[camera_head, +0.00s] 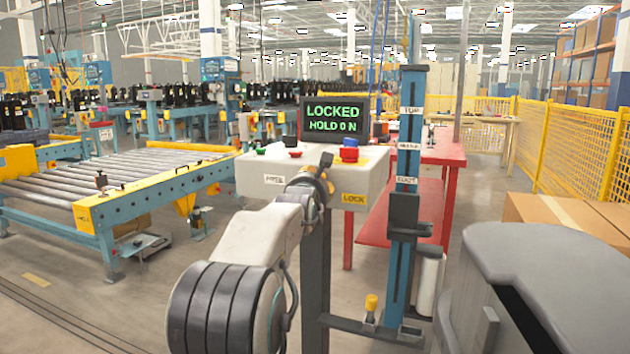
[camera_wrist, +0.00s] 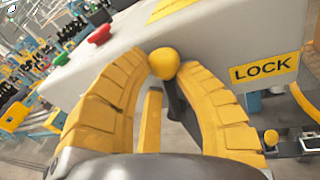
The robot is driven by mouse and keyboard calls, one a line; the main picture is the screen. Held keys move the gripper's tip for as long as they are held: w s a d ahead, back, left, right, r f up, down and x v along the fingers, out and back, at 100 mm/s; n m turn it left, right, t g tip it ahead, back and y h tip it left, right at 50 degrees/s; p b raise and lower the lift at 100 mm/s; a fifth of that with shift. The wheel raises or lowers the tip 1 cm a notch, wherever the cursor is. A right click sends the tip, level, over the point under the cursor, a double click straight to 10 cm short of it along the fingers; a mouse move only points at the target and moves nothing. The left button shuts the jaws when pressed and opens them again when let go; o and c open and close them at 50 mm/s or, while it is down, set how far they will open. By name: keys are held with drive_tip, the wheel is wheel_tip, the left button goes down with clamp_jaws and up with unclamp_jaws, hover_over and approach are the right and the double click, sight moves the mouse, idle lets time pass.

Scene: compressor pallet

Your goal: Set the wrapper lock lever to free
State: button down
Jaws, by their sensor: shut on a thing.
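The wrapper lock lever has a yellow ball knob (camera_wrist: 164,63) on a dark shaft (camera_wrist: 178,100) at the control box's front. My gripper (camera_wrist: 163,68) has yellow ribbed fingers, shut on the knob from both sides. In the head view, my gripper (camera_head: 322,180) is at the box front and my arm hides the lever. The grey-white control box (camera_head: 370,168) carries a yellow LOCK label (camera_head: 353,198), also seen right of the knob in the wrist view (camera_wrist: 264,69). The display (camera_head: 334,120) reads LOCKED, HOLD 0 N.
Red and green buttons (camera_wrist: 99,34) sit on the box top. A blue mast (camera_head: 407,140) stands just right of the box, with a red table (camera_head: 440,160) behind. A roller conveyor (camera_head: 130,175) is left. A cardboard box (camera_head: 570,215) and yellow fence (camera_head: 575,145) are right.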

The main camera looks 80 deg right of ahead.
drive_tip(key=shift+w+d+f+n, duration=0.1)
drive_tip(key=shift+w+n, duration=0.25)
drive_tip(key=shift+n, duration=0.15)
drive_tip(key=c, duration=1)
unclamp_jaws()
drive_tip(key=shift+c, duration=0.2)
drive_tip(key=a+r, duration=0.1)
drive_tip(key=a, duration=1.1)
drive_tip(key=shift+o, duration=0.3)
drive_tip(key=shift+w, duration=0.1)
